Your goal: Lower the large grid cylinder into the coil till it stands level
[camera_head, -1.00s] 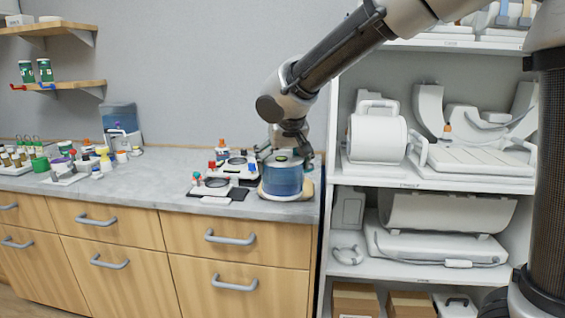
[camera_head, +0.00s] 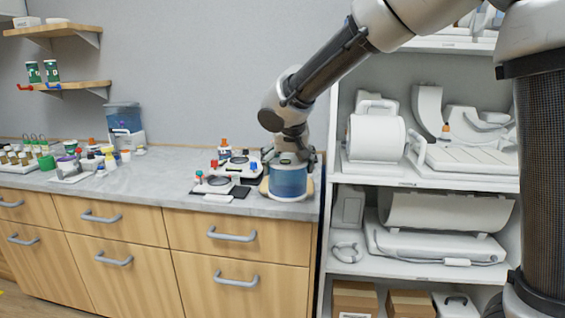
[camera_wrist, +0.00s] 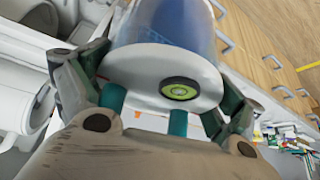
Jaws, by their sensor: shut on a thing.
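The large grid cylinder (camera_head: 288,181) is a blue, clear-walled drum near the right end of the counter. Its base is at or just above a cream-coloured round piece (camera_head: 263,188); I cannot tell whether they touch. It looks upright. My gripper (camera_head: 289,157) is over its top and shut on it. In the wrist view the fingers of my gripper (camera_wrist: 158,85) flank the white lid of the cylinder (camera_wrist: 135,72), and a round green bubble level (camera_wrist: 181,89) shows on that lid. I cannot clearly identify the coil; a white hollow-looking drum (camera_head: 377,138) stands on the shelf.
Small dark-and-white trays with coloured knobs (camera_head: 220,187) sit just left of the cylinder. White shelving (camera_head: 425,182) with white coil-like parts stands right of the counter. The counter middle (camera_head: 165,175) is clear. Bottles and small items crowd the left end.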

